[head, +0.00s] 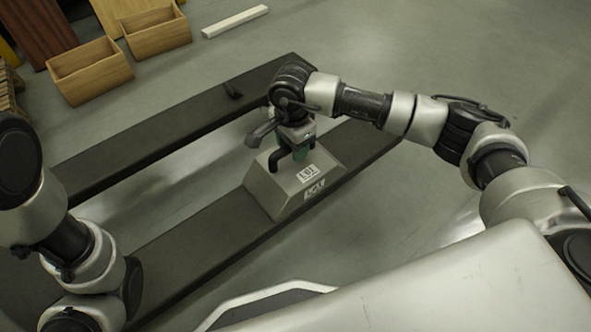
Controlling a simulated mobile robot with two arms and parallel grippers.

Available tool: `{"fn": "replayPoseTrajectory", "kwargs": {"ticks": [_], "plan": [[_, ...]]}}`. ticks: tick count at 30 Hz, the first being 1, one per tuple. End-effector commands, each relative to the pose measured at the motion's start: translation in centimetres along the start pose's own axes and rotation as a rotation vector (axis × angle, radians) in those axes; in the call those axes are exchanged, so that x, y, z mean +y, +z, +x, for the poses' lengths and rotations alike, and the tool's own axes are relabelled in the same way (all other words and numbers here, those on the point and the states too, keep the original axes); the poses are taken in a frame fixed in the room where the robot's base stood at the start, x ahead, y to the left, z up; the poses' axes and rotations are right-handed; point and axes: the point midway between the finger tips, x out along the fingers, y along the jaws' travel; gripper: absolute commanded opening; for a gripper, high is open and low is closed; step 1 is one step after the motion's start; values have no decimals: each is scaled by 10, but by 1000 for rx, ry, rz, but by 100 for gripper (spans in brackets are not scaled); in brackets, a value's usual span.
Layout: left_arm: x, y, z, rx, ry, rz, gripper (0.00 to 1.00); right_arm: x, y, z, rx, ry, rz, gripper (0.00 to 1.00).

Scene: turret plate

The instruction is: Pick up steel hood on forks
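The steel hood (264,190) is a grey block with sloped sides, a black handle on top and white labels marked with dark print. It sits on the nearer of two long dark forks (190,240). My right gripper (297,150) points down at the hood's handle (279,163), right over the top of the hood. Its fingertips overlap the handle, and I cannot tell if they are closed on it. My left arm shows at the left edge, but its gripper is not in view.
Two wooden bins (90,72) (157,32) and a pale bar (235,21) lie on the floor at the back left. The floor at right is clear.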

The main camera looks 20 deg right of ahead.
Motion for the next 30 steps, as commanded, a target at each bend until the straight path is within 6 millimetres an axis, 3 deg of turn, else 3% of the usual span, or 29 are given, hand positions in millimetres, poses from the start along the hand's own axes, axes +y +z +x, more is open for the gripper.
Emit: {"fn": "replayPoseTrajectory", "kwargs": {"ticks": [1,9,30], "plan": [[0,0,0,0,0,0,43,0,0,0,0,0,0,39],[0,0,0,1,1,0,43,0,0,0,0,0,0,0],[0,0,0,0,1,0,43,0,0,0,0,0,1,0]]}}
